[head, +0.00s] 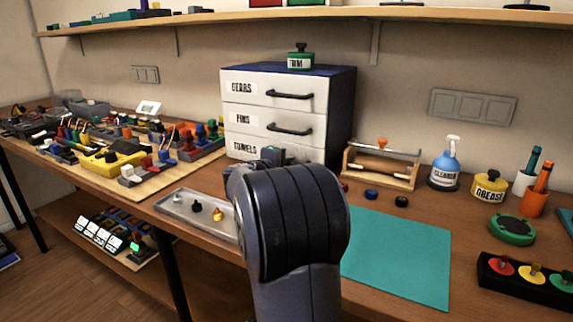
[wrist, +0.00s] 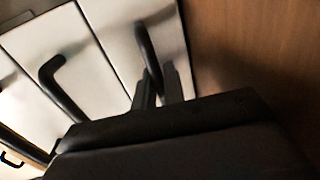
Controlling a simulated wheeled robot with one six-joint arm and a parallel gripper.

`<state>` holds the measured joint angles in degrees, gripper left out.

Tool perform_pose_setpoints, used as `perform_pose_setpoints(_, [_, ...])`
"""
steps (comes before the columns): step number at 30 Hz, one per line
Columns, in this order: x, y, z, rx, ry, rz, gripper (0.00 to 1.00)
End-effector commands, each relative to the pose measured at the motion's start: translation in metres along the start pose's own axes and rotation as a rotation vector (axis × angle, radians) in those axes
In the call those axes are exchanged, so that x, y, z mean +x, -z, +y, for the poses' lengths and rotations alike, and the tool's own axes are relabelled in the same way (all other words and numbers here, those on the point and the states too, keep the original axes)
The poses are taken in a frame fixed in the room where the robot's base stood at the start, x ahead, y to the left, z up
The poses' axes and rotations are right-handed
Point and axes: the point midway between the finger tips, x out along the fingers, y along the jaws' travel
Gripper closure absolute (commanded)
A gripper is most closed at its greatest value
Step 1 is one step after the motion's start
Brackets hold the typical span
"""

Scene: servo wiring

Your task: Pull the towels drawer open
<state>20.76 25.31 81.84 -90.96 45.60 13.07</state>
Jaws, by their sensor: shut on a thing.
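The towels drawer (head: 243,150) is the bottom of three white fronts in a cabinet with a dark blue top (head: 330,74). In the head view my arm hides most of its right part and its handle. My gripper (wrist: 160,88) is at that front, with its fingers shut on the black towels drawer handle (wrist: 147,50) in the wrist view. The wrist picture is turned, so the drawers stand side by side there. The front looks about flush with the ones above; I cannot tell of a small gap.
The gears handle (head: 290,95) and pins handle (head: 290,129) are above. A grey tray (head: 176,208) with small parts lies at the front left, and a teal mat (head: 400,255) at the front right. A wooden rack (head: 380,167) stands right of the cabinet.

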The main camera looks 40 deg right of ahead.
Motion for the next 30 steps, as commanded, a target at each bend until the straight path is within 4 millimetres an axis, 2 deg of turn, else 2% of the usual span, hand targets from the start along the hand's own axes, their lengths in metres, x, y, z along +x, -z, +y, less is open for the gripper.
perform_pose_setpoints(9, [-0.002, 0.0, -0.001, 0.0, 0.001, 0.0, 1.0])
perform_pose_setpoints(19, [-0.041, 0.001, -0.01, 0.001, -0.002, 0.002, 1.0])
perform_pose_setpoints(27, [-0.042, 0.0, -0.009, -0.001, 0.001, 0.001, 1.0])
perform_pose_setpoints(28, [-0.042, 0.0, -0.009, -0.001, 0.001, 0.0, 0.88])
perform_pose_setpoints(30, [-0.042, 0.0, -0.009, -0.001, 0.001, 0.0, 0.82])
